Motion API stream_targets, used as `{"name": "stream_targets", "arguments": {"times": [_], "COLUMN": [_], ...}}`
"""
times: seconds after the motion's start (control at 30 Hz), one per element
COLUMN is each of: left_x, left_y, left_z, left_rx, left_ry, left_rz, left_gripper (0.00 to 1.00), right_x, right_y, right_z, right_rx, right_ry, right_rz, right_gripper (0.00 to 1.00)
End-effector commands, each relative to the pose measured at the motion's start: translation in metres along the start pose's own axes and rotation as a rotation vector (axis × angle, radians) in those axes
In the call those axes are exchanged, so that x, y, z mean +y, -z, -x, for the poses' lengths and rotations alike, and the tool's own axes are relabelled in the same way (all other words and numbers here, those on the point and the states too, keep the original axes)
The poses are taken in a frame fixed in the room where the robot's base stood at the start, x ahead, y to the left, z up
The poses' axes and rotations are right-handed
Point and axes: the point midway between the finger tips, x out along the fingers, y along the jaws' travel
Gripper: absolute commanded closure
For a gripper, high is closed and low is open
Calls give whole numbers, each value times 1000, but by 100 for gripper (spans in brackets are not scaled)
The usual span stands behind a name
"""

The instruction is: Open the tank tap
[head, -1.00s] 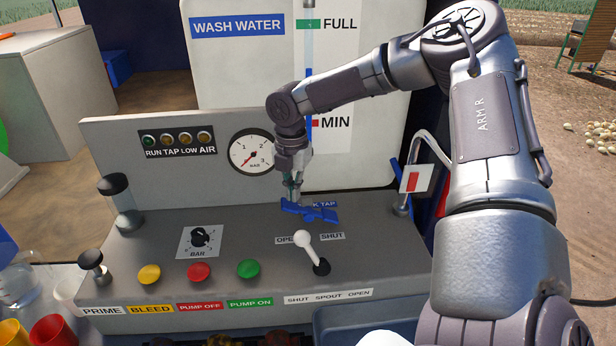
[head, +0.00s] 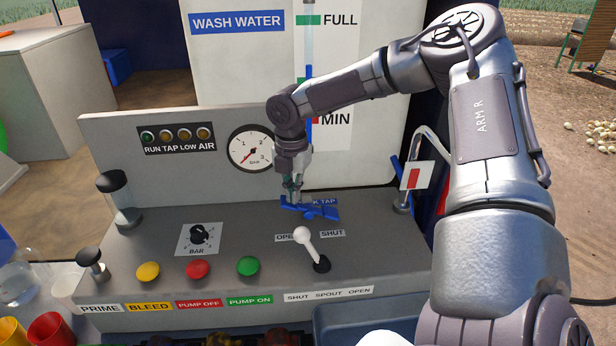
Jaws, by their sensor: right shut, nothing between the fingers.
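The tank tap's blue handle (head: 318,212) lies on the grey console top, below the gauge. Its left end is a little farther back than its right end. The tap's label is partly hidden, with "OPEN" and "SHUT" labels in front of it. My right gripper (head: 291,197) points down at the left part of the handle with its fingers closed and nothing between them. I cannot tell whether the fingertips touch the handle. My left gripper is not in view.
A white-knobbed spout lever (head: 304,237) stands just in front of the tap. A black BAR knob (head: 198,234) and yellow (head: 148,272), red (head: 198,269) and green (head: 248,266) buttons lie to the left. The round gauge (head: 250,149) is on the panel behind. A bent pipe (head: 432,140) stands right.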

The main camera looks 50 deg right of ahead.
Motion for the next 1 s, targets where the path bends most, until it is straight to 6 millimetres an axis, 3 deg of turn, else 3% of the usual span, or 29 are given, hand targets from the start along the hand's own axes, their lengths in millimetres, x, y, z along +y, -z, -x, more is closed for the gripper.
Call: {"name": "stream_targets", "arguments": {"times": [1.0], "left_x": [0], "left_y": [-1], "left_z": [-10], "left_rx": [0], "left_ry": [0], "left_rz": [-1], "left_gripper": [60], "right_x": [-1], "right_y": [0], "right_z": [-17], "right_rx": [0], "right_ry": [3], "right_rz": [0], "right_gripper": [100]}}
